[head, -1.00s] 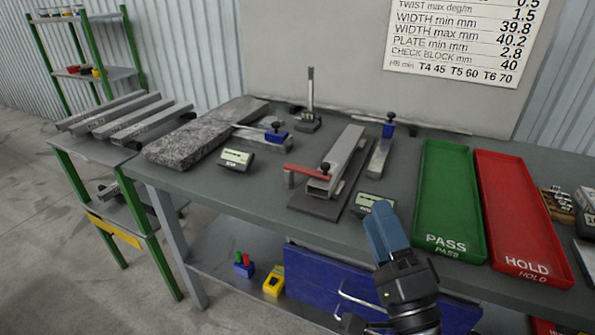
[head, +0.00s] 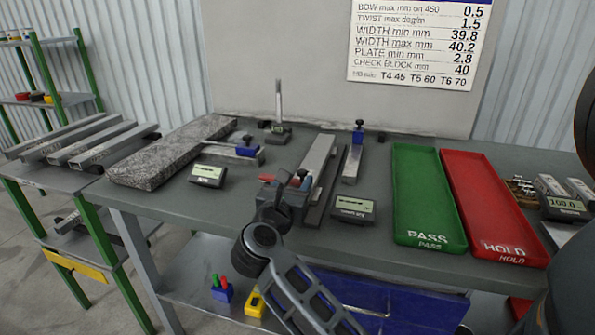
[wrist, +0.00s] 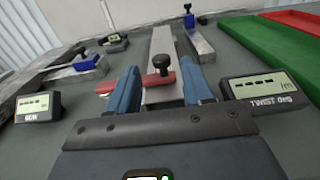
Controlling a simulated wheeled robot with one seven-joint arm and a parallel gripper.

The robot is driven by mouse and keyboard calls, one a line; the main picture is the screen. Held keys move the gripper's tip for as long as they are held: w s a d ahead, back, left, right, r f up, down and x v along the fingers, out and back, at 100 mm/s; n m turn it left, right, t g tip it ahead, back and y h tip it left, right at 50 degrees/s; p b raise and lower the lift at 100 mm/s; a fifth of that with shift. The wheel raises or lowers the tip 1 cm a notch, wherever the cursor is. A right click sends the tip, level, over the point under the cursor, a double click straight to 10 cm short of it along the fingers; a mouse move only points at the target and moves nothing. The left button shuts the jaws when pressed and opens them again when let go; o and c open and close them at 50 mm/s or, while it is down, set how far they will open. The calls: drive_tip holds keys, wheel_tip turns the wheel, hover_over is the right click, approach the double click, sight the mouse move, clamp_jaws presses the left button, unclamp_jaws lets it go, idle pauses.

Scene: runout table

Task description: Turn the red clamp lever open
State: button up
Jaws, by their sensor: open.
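The red clamp lever (head: 267,178) lies crosswise to the pale metal bar (head: 318,155), with its free end to the left. In the wrist view the lever (wrist: 157,80) runs from a black knob (wrist: 162,63) on the bar to the left, and the left finger hides its middle. My gripper (wrist: 160,88) is open, its two blue fingers on either side of the knob end. In the head view my gripper (head: 293,181) is over the near end of the bar and hides much of the lever. Whether a finger touches the lever cannot be told.
A gauge readout (head: 207,175) stands left of the clamp and another (head: 353,208) to its right. A blue-ended bar (head: 352,163) lies to the right. A granite slab (head: 170,155), green tray (head: 428,195) and red tray (head: 495,205) lie farther out.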

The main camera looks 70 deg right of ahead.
sight(301, 173)
drive_tip(key=d+p, duration=0.1)
drive_tip(key=d, duration=0.4)
drive_tip(key=shift+w+d, duration=0.15)
drive_tip(key=shift+d, duration=0.25)
clamp_jaws()
